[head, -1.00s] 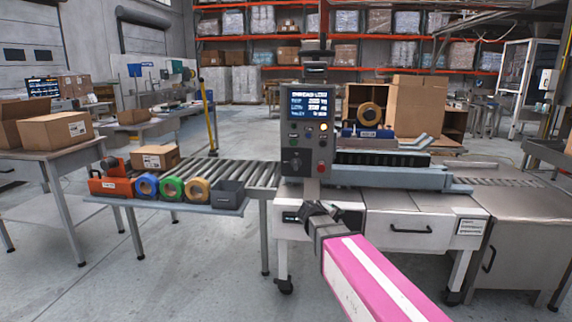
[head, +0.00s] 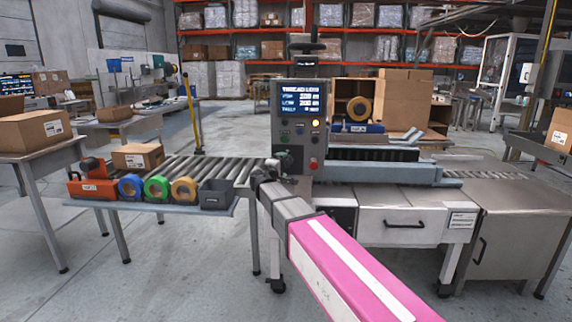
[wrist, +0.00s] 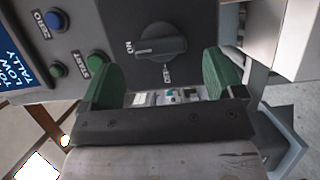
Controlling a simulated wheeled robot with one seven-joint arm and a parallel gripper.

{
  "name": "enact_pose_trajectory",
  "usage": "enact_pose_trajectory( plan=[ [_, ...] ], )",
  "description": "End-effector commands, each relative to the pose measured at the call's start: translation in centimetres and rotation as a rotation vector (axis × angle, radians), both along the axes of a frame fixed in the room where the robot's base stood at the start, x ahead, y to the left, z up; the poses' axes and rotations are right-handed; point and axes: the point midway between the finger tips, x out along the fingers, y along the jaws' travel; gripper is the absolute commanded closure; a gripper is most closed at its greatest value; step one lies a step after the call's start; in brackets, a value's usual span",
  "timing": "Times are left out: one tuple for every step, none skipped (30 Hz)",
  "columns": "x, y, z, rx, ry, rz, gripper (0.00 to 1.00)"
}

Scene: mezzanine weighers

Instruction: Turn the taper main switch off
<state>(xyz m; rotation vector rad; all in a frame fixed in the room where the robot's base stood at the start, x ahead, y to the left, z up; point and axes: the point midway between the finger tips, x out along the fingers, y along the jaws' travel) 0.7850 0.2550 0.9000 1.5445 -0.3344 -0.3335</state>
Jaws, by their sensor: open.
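The taper's control panel (head: 300,115) has a lit screen above several coloured buttons. In the wrist view, the main switch (wrist: 160,42) is a dark round rotary knob on the grey panel face. Its raised grip points left toward the ON mark; an OFF mark sits below it in the picture. My gripper (wrist: 160,78) is open, its green finger pads spread to either side below the knob, apart from it and holding nothing. In the head view my gripper (head: 271,170) is at the panel's lower left and largely hides the knob area.
A red button (head: 314,163) sits near the gripper on the panel. Green START (wrist: 96,58) and blue ZERO (wrist: 54,20) buttons lie left of the knob in the wrist view.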

Motion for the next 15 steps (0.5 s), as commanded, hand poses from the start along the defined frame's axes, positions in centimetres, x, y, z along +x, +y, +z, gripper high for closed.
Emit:
enact_pose_trajectory(
  plan=[
    [1.1, -0.4, 0.0, 0.000, 0.000, -0.002, 0.13],
    [1.4, -0.6, 0.0, 0.000, 0.000, -0.003, 0.13],
    [1.9, -0.8, 0.0, 0.000, 0.000, -0.002, 0.13],
    [2.2, -0.9, 0.0, 0.000, 0.000, -0.002, 0.13],
    [2.5, -1.0, 0.0, 0.000, 0.000, -0.001, 0.13],
    [2.8, -1.2, 0.0, 0.000, 0.000, -0.001, 0.13],
    [3.1, -1.3, 0.0, 0.000, 0.000, -0.001, 0.13],
    [3.2, -1.4, 0.0, 0.000, 0.000, -0.001, 0.13],
    [3.4, -1.5, 0.0, 0.000, 0.000, -0.001, 0.13],
    [3.5, -1.6, 0.0, 0.000, 0.000, -0.001, 0.13],
    [3.6, -1.7, 0.0, 0.000, 0.000, -0.001, 0.13],
    [3.6, -1.7, 0.0, 0.000, 0.000, -0.001, 0.13],
    [3.7, -1.7, 0.0, 0.000, 0.000, -0.001, 0.13],
    [3.7, -1.7, 0.0, 0.000, 0.000, -0.001, 0.13],
    [3.7, -1.7, 0.0, 0.000, 0.000, -0.001, 0.13]
  ],
)
